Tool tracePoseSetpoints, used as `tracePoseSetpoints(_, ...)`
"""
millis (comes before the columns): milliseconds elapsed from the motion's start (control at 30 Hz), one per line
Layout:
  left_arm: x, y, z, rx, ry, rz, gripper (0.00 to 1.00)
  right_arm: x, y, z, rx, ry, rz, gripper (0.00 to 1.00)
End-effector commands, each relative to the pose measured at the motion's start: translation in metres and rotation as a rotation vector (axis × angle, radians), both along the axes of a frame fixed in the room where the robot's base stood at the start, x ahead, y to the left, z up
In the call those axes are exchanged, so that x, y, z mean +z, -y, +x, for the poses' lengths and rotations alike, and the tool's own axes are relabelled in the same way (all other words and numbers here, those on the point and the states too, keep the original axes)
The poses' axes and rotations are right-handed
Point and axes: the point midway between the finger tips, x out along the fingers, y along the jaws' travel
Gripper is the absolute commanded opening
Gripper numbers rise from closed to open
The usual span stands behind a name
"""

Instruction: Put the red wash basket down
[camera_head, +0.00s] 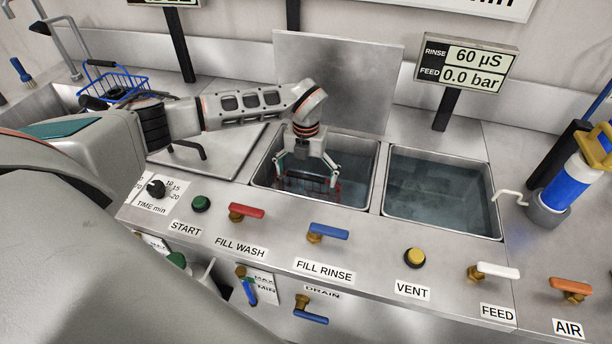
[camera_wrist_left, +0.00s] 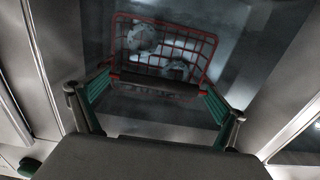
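The red wash basket (camera_head: 318,184) is low in the left open basin (camera_head: 262,181), at least partly under water. In the left wrist view the red wire basket (camera_wrist_left: 207,55) holds a few pale round pieces (camera_wrist_left: 142,37). A dark bar (camera_wrist_left: 158,84), which looks like the basket's handle, lies across between my fingertips. My left gripper (camera_head: 308,172) reaches down into that basin over the basket. Its fingers also show in the left wrist view (camera_wrist_left: 158,95), spread wide, one near each end of the bar. Whether they touch it is unclear. My right gripper is in neither view.
A second water-filled basin (camera_head: 440,195) lies to the right. A raised plate (camera_head: 335,85) stands behind the left basin. A flat lid (camera_head: 225,158) lies left of it. A blue basket (camera_head: 120,88) sits farther left. Valve levers and buttons line the front panel (camera_head: 370,262).

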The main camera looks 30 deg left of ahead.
Motion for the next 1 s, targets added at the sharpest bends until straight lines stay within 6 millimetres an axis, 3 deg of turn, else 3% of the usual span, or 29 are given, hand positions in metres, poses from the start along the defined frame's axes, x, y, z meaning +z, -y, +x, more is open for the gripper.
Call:
tracePoseSetpoints(267,0.008,0.000,0.001,0.000,0.002,0.001,0.99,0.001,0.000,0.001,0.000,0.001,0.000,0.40)
tracePoseSetpoints(700,0.090,0.000,0.001,-0.001,0.005,0.001,0.99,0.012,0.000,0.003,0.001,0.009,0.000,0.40)
tracePoseSetpoints(1000,0.120,0.000,0.000,-0.001,0.001,0.000,0.99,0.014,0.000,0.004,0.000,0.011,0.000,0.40)
